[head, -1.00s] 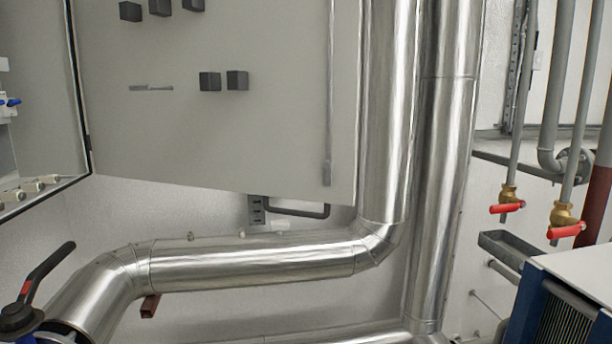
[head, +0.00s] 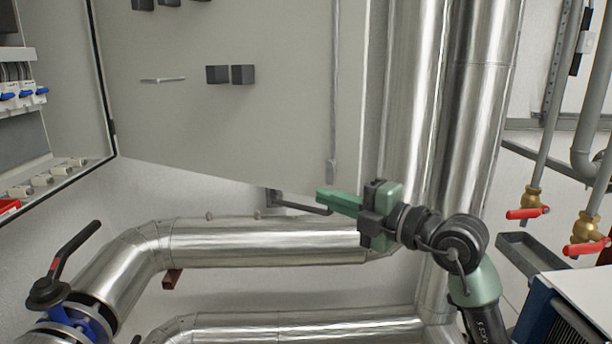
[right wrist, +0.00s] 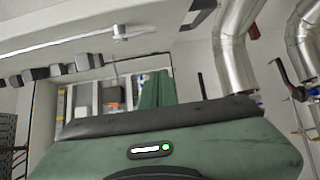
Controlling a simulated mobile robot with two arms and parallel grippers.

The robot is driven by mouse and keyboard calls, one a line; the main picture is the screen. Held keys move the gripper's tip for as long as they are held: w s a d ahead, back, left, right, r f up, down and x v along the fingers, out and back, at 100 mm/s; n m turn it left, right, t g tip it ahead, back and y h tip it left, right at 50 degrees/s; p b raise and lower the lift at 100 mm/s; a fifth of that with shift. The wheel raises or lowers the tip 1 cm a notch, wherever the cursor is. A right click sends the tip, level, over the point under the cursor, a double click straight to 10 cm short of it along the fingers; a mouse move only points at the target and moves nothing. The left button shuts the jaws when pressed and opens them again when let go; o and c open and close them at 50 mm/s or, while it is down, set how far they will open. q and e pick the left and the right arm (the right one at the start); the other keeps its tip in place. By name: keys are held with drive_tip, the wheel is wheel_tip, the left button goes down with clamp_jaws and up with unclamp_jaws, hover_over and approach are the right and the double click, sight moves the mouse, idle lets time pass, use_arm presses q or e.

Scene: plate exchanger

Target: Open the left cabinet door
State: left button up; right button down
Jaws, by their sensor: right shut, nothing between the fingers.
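The grey cabinet door (head: 270,120) stands swung open in the head view, with its inner face, black blocks and a long vertical rod (head: 333,100) showing. Its hinge side meets the cabinet (head: 60,100) at the left, where the inside is visible. My right gripper (head: 322,200) is green, shut and empty. It points left at the door's lower right corner and overlaps it in the picture; I cannot tell whether they touch. In the right wrist view the green fingers (right wrist: 156,90) show before the cabinet's inside, with the door (right wrist: 110,35) above. My left gripper is not in view.
Silver pipes (head: 410,90) rise just right of the door, and a horizontal silver pipe (head: 265,243) runs below it. A black-handled valve (head: 70,265) is at the lower left. Red-handled taps (head: 528,212) and a blue-sided unit (head: 560,315) stand at the right.

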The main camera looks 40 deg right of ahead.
sight(304, 180)
drive_tip(key=w+p, duration=0.4)
drive_tip(key=w, duration=0.5)
drive_tip(key=shift+w, duration=0.4)
drive_tip(key=shift+w+d+p, duration=0.2)
drive_tip(key=shift+d+p, duration=0.15)
drive_tip(key=shift+d, duration=0.25)
drive_tip(key=shift+w, duration=0.1)
